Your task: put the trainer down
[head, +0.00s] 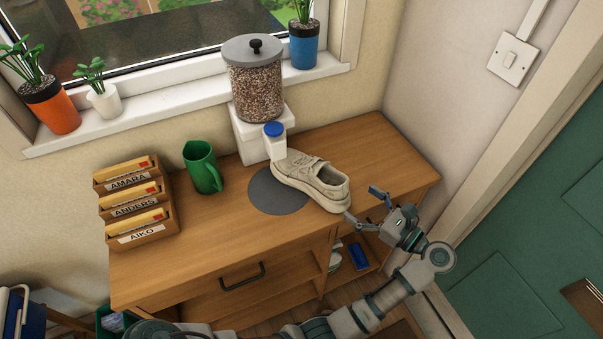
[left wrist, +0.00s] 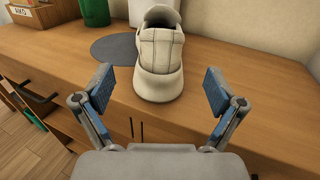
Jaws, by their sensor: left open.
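The cream trainer (head: 312,181) sits upright on the wooden sideboard (head: 215,235). Its toe end overlaps the dark grey round mat (head: 272,197) and its heel points towards the front right edge. My left gripper (head: 362,204) is open and empty just beyond the heel, near the sideboard's front edge. In the left wrist view the trainer (left wrist: 159,62) stands between and ahead of the two spread fingers (left wrist: 160,90), with a gap on each side. The mat (left wrist: 116,48) shows behind it to the left. My right gripper is not in view.
A dispenser (head: 254,85) on a white stand is behind the trainer. A green mug (head: 203,168) and labelled file boxes (head: 138,205) stand to the left. The right end of the sideboard top is clear. A green door (head: 520,270) is at the right.

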